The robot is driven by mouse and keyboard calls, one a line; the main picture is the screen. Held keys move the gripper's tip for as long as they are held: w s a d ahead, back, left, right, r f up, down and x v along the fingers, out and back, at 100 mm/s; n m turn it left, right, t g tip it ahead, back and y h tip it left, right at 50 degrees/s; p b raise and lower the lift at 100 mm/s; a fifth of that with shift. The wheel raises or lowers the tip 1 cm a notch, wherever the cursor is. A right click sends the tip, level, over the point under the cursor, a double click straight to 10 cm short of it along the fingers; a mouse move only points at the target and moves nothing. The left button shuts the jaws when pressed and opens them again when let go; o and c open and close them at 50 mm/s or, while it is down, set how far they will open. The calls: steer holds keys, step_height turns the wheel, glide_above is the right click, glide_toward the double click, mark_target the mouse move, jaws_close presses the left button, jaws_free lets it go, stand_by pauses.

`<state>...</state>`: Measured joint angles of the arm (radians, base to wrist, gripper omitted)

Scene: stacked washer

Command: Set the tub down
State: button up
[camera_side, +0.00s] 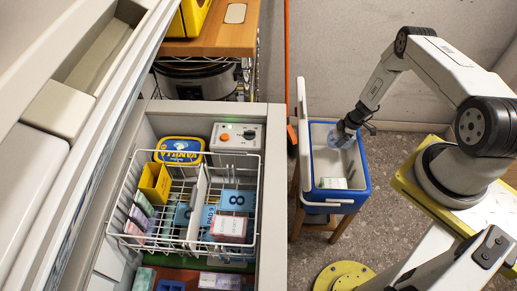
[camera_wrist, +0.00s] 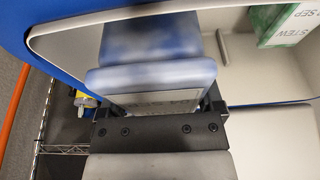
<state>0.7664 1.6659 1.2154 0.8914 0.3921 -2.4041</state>
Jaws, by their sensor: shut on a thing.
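My gripper (camera_side: 347,127) is inside the top opening of a blue cooler (camera_side: 362,195) with a white inside. It is shut on a pale blue tub (camera_side: 340,136), which is tilted and near the cooler's back wall. In the wrist view the tub (camera_wrist: 150,80) sits between the dark fingers (camera_wrist: 160,108), with a blurred blue and white surface and a pale label strip. I cannot tell whether the tub touches the cooler's floor.
A white box (camera_side: 332,183) lies in the cooler's front; a green and white package (camera_wrist: 290,25) marked STEW shows in the wrist view.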

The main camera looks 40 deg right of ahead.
steer(key=shift+f, duration=1.7)
steer(key=shift+f, duration=0.6)
steer(key=o, duration=1.3)
steer(key=shift+r, duration=0.15)
steer(key=shift+d+r, duration=0.1)
steer(key=shift+r, duration=0.6)
steer(key=shift+v, duration=5.75)
